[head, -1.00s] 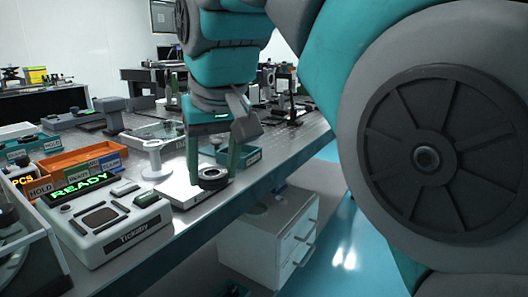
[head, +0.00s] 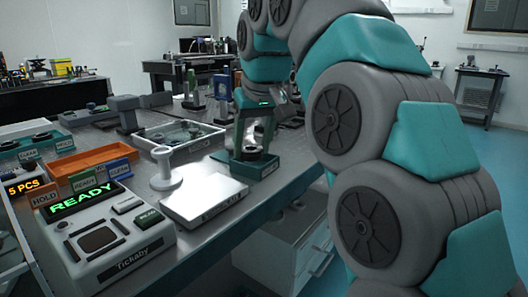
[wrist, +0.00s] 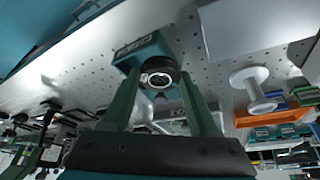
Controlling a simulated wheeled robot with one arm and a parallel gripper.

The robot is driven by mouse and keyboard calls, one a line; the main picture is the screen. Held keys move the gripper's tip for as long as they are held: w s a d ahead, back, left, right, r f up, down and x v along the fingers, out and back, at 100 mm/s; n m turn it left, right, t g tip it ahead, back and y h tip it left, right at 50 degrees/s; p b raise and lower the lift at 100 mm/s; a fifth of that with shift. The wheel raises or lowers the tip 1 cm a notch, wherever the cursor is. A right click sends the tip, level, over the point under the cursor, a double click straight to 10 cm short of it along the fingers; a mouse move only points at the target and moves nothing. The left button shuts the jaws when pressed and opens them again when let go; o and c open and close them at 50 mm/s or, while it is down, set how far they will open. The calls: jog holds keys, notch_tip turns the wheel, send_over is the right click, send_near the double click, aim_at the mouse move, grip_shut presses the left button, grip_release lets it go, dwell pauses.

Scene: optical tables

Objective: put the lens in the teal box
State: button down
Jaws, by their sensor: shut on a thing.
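The lens is a black-rimmed disc (head: 251,154) between the fingertips of my gripper (head: 252,148), which is shut on it. It also shows in the wrist view (wrist: 158,77) with a pale centre. A small teal box (head: 262,170) with a label on its front stands on the table directly below and behind the fingers. In the wrist view the teal box (wrist: 143,48) shows behind the lens. The lens overlaps the box in both views; I cannot tell whether it is above the rim or inside.
A white flat plate (head: 205,200) and a white spool-shaped post (head: 165,168) stand left of the box. An orange tray (head: 92,160) and a console reading READY (head: 105,240) are at left. The table edge runs close by the box.

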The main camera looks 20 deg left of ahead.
aim_at(258, 146)
jog(key=shift+w+a+f, duration=0.1)
jog(key=shift+w, duration=1.45)
jog(key=shift+f, duration=1.8)
jog(key=shift+f, duration=0.15)
